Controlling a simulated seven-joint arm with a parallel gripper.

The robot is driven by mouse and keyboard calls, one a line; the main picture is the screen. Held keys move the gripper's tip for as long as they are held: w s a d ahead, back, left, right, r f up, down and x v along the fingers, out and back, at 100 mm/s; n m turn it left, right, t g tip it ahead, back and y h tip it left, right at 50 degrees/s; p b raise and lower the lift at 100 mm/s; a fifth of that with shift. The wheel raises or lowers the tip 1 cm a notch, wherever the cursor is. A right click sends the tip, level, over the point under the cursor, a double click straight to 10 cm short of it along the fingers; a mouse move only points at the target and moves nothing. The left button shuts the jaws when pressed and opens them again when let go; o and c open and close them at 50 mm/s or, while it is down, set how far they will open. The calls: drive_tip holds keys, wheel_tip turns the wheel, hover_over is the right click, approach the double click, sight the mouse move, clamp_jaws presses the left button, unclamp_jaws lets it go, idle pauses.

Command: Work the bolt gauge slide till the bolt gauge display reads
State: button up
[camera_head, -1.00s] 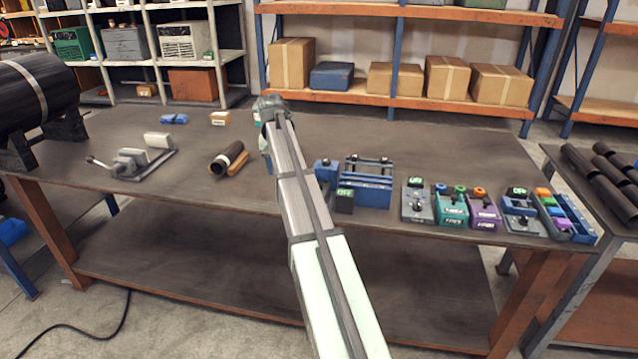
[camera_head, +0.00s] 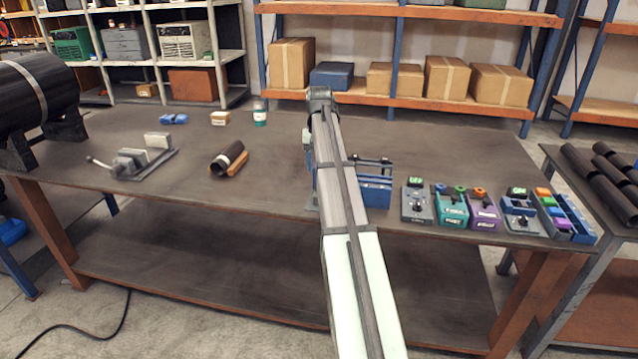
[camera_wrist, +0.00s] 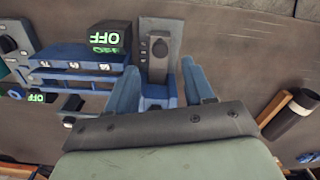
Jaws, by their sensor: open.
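In the wrist view, which looks upside down, my gripper (camera_wrist: 160,64) is open, its two blue fingers spread. A blue block (camera_wrist: 158,92) sits at the plate's near end, between the fingers. I cannot tell whether the fingers touch anything. Beside the plate, a black display box (camera_wrist: 108,38) shows green OFF.
The blue rack (camera_wrist: 70,75) stands close on the left in the wrist view. Several control boxes (camera_head: 452,208) line the table's right side. A dark pipe piece (camera_head: 228,160) and a clamp (camera_head: 130,163) lie on the left. The back middle of the table (camera_head: 420,140) is clear.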

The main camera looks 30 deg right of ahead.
drive_tip(key=shift+f, duration=3.6)
clamp_jaws()
